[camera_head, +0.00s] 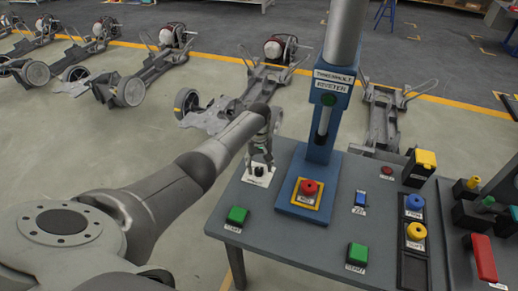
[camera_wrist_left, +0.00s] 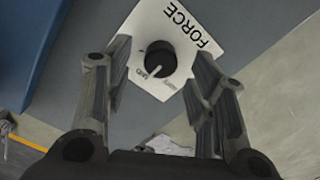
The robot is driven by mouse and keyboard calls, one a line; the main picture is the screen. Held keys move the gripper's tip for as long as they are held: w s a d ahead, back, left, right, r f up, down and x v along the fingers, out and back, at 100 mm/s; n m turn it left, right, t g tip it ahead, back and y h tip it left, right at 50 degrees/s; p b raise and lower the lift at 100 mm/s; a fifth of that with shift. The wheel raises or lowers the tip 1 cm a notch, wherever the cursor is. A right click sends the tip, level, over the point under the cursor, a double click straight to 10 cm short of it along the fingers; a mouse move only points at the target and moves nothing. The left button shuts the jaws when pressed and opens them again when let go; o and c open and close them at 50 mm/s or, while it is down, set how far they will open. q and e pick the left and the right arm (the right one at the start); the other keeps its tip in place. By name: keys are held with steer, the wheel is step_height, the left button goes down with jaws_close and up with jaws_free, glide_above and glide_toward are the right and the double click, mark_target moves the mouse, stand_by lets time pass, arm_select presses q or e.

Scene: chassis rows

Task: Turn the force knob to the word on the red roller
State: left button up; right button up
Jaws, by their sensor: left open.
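The force knob (camera_wrist_left: 160,59) is a round black knob with a white pointer line, on a white plate (camera_wrist_left: 180,22) printed FORCE. In the left wrist view its pointer aims downward, slightly left, near the word MID; another small word sits just below and is hard to read. In the head view the plate (camera_head: 258,180) lies at the table's left back. My left gripper (camera_head: 261,160) is open above the knob, its fingers on either side of it, apart from it in the wrist view. I cannot make out a red roller with a readable word. My right gripper is not in view.
The blue riveter column (camera_head: 325,125) with a red button (camera_head: 308,188) stands just right of the knob. Green buttons (camera_head: 237,215) (camera_head: 357,254) sit near the table's front. A red block (camera_head: 480,258) is at far right. Several chassis (camera_head: 255,95) stand on the floor behind.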

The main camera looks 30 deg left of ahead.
mark_target(259, 169)
arm_select(q)
step_height(259, 169, up, 10)
stand_by(0.4)
steer(key=shift+f, duration=0.15)
